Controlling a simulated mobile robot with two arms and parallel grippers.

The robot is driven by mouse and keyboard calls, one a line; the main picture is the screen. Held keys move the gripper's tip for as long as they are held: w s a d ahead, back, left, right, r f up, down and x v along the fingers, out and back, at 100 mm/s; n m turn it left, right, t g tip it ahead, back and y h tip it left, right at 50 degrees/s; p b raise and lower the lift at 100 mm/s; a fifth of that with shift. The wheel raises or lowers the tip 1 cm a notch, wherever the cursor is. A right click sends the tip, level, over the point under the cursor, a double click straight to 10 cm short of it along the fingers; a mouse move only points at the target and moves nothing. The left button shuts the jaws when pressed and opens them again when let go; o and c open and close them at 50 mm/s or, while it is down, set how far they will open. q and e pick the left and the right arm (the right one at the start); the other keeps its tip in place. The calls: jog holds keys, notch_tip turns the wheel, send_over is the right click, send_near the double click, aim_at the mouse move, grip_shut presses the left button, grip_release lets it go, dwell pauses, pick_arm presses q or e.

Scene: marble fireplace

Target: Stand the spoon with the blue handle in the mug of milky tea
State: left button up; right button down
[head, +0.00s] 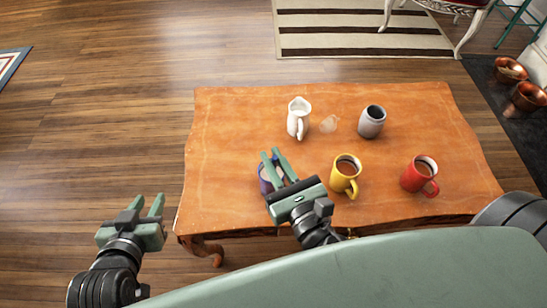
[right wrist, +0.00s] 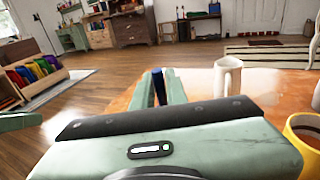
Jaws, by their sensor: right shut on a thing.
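My right gripper (head: 273,156) is shut on the spoon with the blue handle (right wrist: 158,86), whose handle end shows upright between the fingers in the right wrist view. In the head view it is over a purple-blue mug (head: 264,184), mostly hidden by the fingers. I cannot tell whether the spoon is inside that mug; its lower end is hidden. A yellow mug (head: 341,183) and a red mug (head: 412,181) hold dark brown drinks to the right. The purple-blue mug's contents are hard to make out. My left gripper (head: 147,204) is open and empty, left of the table.
On the orange wooden table (head: 225,125) stand a white jug (head: 299,117) and a grey jar (head: 371,123). The table's left part is clear. Copper pots (head: 525,97) are at the far right.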

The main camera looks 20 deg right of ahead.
dwell(0.3)
jog(key=c, duration=0.9)
grip_release()
jog(key=shift+o, duration=0.2)
